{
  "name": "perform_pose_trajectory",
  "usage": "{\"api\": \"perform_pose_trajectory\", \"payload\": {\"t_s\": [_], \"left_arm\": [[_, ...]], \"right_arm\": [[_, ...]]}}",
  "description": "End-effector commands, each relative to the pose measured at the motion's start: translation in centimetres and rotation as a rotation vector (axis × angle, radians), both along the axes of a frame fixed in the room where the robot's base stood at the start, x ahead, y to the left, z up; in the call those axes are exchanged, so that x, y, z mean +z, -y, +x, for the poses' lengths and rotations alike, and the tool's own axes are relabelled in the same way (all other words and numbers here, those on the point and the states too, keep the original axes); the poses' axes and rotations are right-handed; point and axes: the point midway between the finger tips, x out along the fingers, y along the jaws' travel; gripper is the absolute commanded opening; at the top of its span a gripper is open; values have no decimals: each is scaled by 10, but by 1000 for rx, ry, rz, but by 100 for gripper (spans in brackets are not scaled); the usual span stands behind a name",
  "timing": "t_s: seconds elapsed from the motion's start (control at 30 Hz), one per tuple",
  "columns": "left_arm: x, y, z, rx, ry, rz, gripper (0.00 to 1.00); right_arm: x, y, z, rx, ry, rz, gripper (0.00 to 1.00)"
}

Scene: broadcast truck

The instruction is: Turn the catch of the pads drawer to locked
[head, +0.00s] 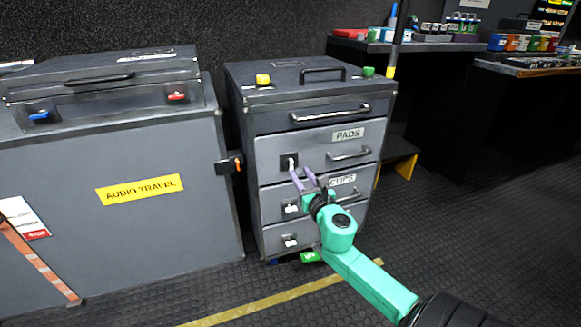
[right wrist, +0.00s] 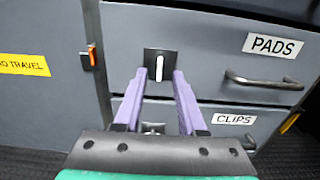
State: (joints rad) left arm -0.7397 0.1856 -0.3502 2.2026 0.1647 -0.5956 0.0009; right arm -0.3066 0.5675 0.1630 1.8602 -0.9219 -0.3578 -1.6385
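The pads drawer (head: 318,148) is the grey drawer labelled PADS in the dark cabinet; it is closed flush. Its catch (head: 290,161) is a small white lever on a black plate at the drawer's left side. In the right wrist view the catch lever (right wrist: 158,68) stands upright. My right gripper (head: 300,171) is in front of the catch. In the right wrist view its two purple fingers (right wrist: 159,77) are apart, one on either side of the lever, with visible gaps; contact does not show. My left gripper is not in view.
The CLIPS drawer (head: 270,200) and a lower drawer (head: 275,237) have similar catches. A bar handle (head: 350,154) is on the pads drawer's right. A grey AUDIO TRAVEL case (head: 100,240) stands left, with an orange-marked latch (head: 236,164) near the cabinet. Open floor (head: 440,230) lies right.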

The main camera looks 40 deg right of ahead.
Motion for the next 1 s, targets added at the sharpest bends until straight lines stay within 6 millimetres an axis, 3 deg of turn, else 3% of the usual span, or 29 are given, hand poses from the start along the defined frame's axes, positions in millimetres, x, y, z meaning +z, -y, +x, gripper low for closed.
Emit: {"api": "perform_pose_trajectory", "payload": {"t_s": [0.1,0.3,0.6,0.63,0.73,1.0], "left_arm": [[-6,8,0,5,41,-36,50],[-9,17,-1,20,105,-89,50],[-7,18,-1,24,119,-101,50],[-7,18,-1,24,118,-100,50],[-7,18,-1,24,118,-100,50],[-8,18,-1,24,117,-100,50]], "right_arm": [[-1,11,29,-2,3,-1,40],[-2,21,58,-1,0,0,40],[-1,23,64,-1,-1,3,40],[-1,23,64,0,-1,3,36],[-1,22,63,-1,-1,3,0],[-1,22,63,0,0,6,0]]}}
